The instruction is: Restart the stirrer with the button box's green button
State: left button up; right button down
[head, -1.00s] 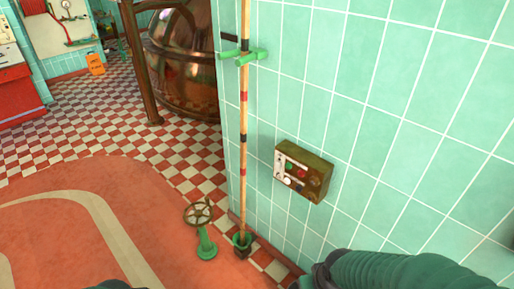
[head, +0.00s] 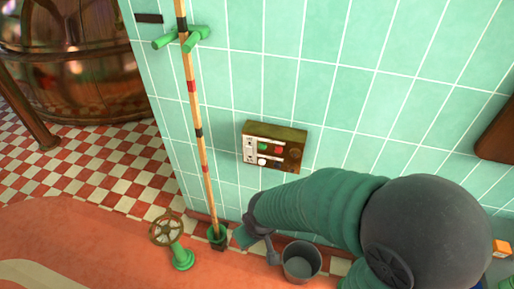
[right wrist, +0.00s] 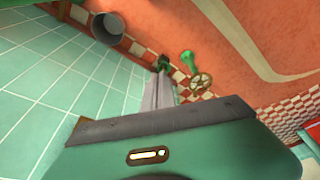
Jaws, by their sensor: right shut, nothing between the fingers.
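The button box (head: 274,148) is mounted on the tiled wall in the head view, brown with a pale panel at its left. Its green button (head: 264,147) sits beside a red one (head: 279,150), with a white button and a dark one below. My right arm comes in from the right, and my right gripper (head: 242,237) is below the box, clear of it. In the right wrist view the right gripper's fingers (right wrist: 160,80) are together and empty. The box does not show in that view. My left gripper is not in view.
A valve wheel (head: 167,230) on a green stand and a grey bucket (head: 301,262) are low near the wall. A copper kettle (head: 70,60) is at the left.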

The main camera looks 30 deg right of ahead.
aim_at(262, 147)
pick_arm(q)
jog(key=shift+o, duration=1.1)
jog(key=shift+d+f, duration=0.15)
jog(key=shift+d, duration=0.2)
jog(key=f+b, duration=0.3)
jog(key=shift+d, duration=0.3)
pick_arm(e)
jog(key=w+d+f+m+t+h+b, duration=0.1)
jog(key=w+d+f+m+t+b, duration=0.2)
jog(key=w, duration=0.5)
jog(key=w+d+f+m+t+b, duration=0.1)
jog(key=w+d+f+m+t, duration=0.15)
jog(key=w+d+t, duration=0.45)
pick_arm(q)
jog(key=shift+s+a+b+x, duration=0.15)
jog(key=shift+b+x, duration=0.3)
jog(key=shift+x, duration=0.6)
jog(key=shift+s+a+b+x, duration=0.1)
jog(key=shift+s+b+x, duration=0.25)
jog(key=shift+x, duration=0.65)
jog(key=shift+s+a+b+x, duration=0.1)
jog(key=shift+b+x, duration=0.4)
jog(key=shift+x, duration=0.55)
pick_arm(e)
jog(key=w+d+r+m+t, duration=0.2)
jog(key=w+d+r+t, duration=0.1)
jog(key=w+d, duration=0.7)
jog(key=shift+w+r+m+t, duration=0.15)
jog(key=shift+w+m+t, duration=0.1)
jog(key=shift+m+t, duration=0.15)
